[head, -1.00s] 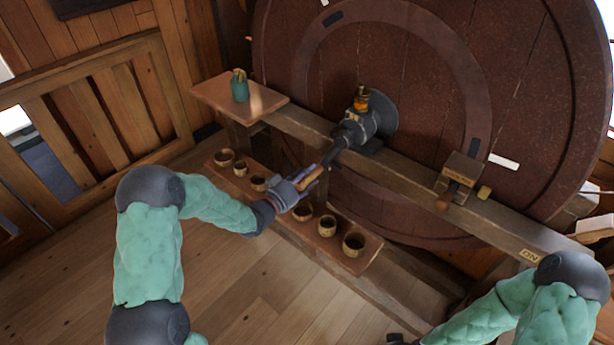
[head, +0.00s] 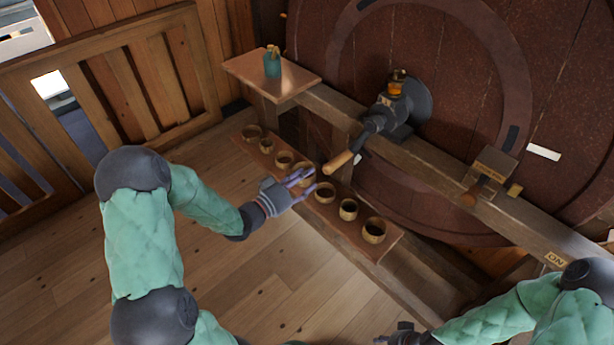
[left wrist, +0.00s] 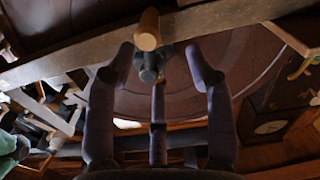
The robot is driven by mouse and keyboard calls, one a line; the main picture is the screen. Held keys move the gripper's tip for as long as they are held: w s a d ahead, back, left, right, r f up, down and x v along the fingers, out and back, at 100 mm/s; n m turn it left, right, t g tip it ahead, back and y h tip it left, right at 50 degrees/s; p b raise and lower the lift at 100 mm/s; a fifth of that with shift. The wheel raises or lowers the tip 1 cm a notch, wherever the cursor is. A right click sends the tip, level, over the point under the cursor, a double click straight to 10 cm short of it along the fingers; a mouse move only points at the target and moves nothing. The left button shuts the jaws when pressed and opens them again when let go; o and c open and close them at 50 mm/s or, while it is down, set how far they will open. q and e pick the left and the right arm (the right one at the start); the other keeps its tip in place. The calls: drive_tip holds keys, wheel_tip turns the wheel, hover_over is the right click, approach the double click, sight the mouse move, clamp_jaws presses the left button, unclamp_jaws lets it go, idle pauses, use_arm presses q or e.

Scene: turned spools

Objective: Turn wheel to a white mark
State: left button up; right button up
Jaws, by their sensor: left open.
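The large dark red wheel (head: 450,100) stands upright behind a wooden beam. A white mark (head: 543,152) is on its face at the right, above the beam. A dark crank (head: 372,125) with a wooden handle (head: 338,162) is mounted on the beam in front of the wheel. My left gripper (head: 303,183) is open and empty, a little left of and below the handle's end, apart from it. In the left wrist view the handle (left wrist: 148,30) shows end-on beyond the spread fingers (left wrist: 158,85). My right gripper (head: 400,332) is at the bottom edge; its fingers are unclear.
A low shelf (head: 338,222) with several small round cups lies below the beam. A teal cup (head: 272,64) stands on a small wooden ledge (head: 290,82). A wooden block with a knob (head: 490,172) and a plate marked "ON" (head: 555,260) are on the beam. The floor at left is clear.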

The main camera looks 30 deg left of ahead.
sight(336, 163)
use_arm(q)
drive_tip(key=d+m+p, duration=0.1)
drive_tip(key=m, duration=0.1)
drive_tip(key=shift+w+d+f+m+p, duration=0.1)
drive_tip(key=shift+w+d+m+p, duration=0.05)
drive_tip(key=shift+d+m+p, duration=0.2)
drive_tip(key=b+x, duration=0.1)
drive_tip(key=x, duration=0.3)
drive_tip(key=b+x, duration=0.1)
drive_tip(key=x, duration=0.4)
drive_tip(key=shift+w+d+f, duration=0.1)
drive_tip(key=shift+d+f, duration=0.05)
drive_tip(key=shift+f, duration=0.1)
drive_tip(key=shift+w+d+r+b, duration=0.1)
drive_tip(key=shift+w+d+b, duration=0.15)
drive_tip(key=shift+w, duration=0.4)
drive_tip(key=shift+c, duration=0.2)
drive_tip(key=shift+a, duration=0.1)
clamp_jaws()
